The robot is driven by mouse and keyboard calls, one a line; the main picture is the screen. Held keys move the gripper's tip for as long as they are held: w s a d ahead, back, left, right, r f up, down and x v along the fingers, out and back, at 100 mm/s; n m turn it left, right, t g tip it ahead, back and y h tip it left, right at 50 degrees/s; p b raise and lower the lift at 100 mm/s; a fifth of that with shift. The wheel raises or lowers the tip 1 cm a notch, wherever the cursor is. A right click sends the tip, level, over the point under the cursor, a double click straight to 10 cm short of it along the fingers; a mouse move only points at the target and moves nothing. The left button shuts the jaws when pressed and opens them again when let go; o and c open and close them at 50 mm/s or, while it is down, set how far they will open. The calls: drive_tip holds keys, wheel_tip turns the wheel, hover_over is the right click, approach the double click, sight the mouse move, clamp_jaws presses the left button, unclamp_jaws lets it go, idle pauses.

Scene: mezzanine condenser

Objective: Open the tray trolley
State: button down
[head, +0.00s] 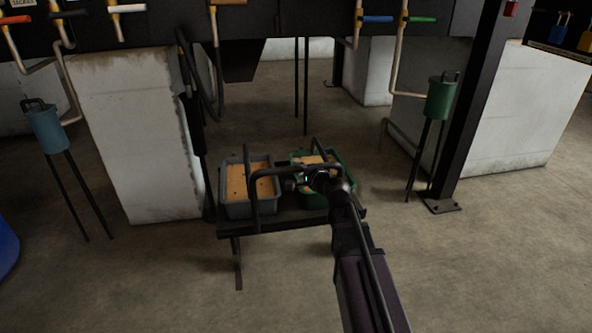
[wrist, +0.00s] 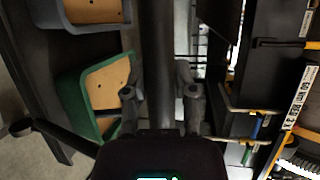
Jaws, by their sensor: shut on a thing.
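The tray trolley (head: 285,224) is a low dark frame on legs, standing in the middle of the head view. It carries a grey tray (head: 222,196) on the left and a green tray (head: 341,160) on the right, each with an orange-tan, dotted content. A dark bar handle (head: 253,205) rises from its near side. My gripper (head: 300,181) reaches in from the lower right and is shut on this handle. In the wrist view the handle bar (wrist: 157,45) runs between the fingers of my gripper (wrist: 160,95). The gripper covers part of the green tray.
White blocks (head: 140,130) stand behind the trolley on both sides. A dark post (head: 470,100) with a floor plate rises at right. A blue canister (head: 47,128) and a green canister (head: 439,98) stand on thin legs. Coloured valve handles line the top. Front floor is clear.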

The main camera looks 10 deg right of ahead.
drive_tip(key=shift+a, duration=0.1)
drive_tip(key=shift+c, duration=2)
unclamp_jaws()
